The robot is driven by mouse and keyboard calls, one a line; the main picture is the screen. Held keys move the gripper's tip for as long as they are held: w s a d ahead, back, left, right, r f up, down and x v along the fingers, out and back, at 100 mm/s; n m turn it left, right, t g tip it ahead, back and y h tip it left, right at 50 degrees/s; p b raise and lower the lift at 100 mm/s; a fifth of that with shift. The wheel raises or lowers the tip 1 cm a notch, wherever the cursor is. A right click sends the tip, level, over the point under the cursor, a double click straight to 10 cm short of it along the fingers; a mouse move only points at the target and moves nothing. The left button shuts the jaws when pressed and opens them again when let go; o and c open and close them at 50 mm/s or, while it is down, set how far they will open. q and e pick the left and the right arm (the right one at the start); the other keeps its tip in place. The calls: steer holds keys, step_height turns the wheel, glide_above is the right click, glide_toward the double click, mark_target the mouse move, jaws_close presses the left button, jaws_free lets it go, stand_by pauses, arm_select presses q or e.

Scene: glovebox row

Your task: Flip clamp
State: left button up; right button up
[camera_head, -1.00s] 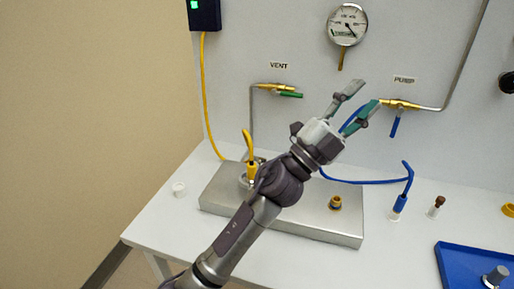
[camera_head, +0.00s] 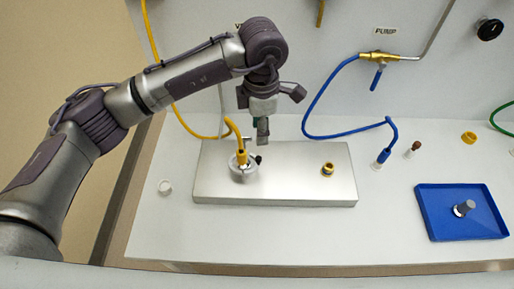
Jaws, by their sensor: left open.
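A grey clamp (camera_head: 242,172) sits around the left port of the metal block, at the base of the yellow hose end. A small black knob (camera_head: 258,160) shows at its right side. My left gripper (camera_head: 262,132) points down just above and to the right of the clamp, apart from it as far as I can tell. It is open, seen nearly edge-on, with nothing visible between its fingers. My right gripper is not in view.
The metal block (camera_head: 290,185) has a second brass-coloured port (camera_head: 327,170). The yellow hose (camera_head: 163,88) rises close beside my gripper. A blue hose (camera_head: 345,135) ends right of the block. A blue tray (camera_head: 430,212) holds a grey cylindrical part (camera_head: 464,208). A white cap (camera_head: 164,187) lies left.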

mark_target(259, 157)
arm_select(q)
step_height(259, 157, down, 4)
steer(key=shift+a+r+p, duration=0.1)
steer(key=shift+a+p, duration=0.05)
steer(key=shift+p, duration=0.5)
step_height(259, 157, down, 6)
steer(key=shift+w+f+p, duration=0.1)
steer(key=shift+p, duration=0.85)
steer(key=shift+f, duration=0.85)
steer(key=shift+w, duration=0.1)
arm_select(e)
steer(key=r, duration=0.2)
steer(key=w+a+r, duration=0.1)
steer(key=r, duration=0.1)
arm_select(q)
steer(key=shift+c, duration=0.3)
jaws_close()
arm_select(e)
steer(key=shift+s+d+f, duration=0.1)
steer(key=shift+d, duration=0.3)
